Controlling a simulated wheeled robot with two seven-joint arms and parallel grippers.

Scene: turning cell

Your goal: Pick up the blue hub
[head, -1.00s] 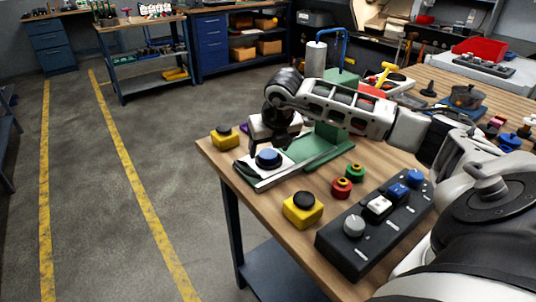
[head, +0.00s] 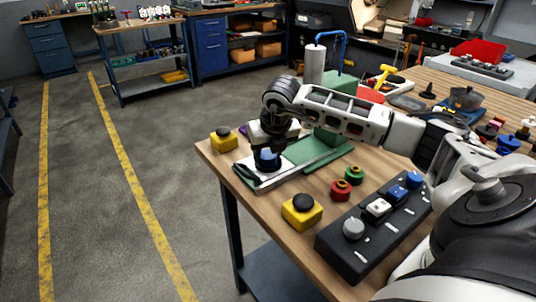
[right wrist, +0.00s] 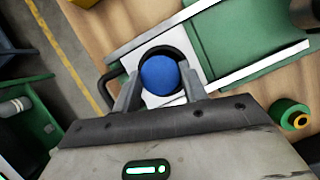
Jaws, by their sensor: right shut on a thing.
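The blue hub (head: 267,158) is a round blue piece with a dark rim around its base, at a white plate on the near left end of the green fixture. It shows from above in the right wrist view (right wrist: 160,75), with a black ring around it. My right gripper (head: 268,151) points down over the plate and is shut on the hub, one finger on each side in the right wrist view (right wrist: 159,82). I cannot tell whether the hub is clear of the plate. My left gripper is not in view.
A yellow block with a black button (head: 302,211) and another yellow one (head: 224,138) stand on the wooden table. Red (head: 341,189) and green (head: 355,174) round pieces stand near a black control box (head: 375,226). The table edge is close to the fixture.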

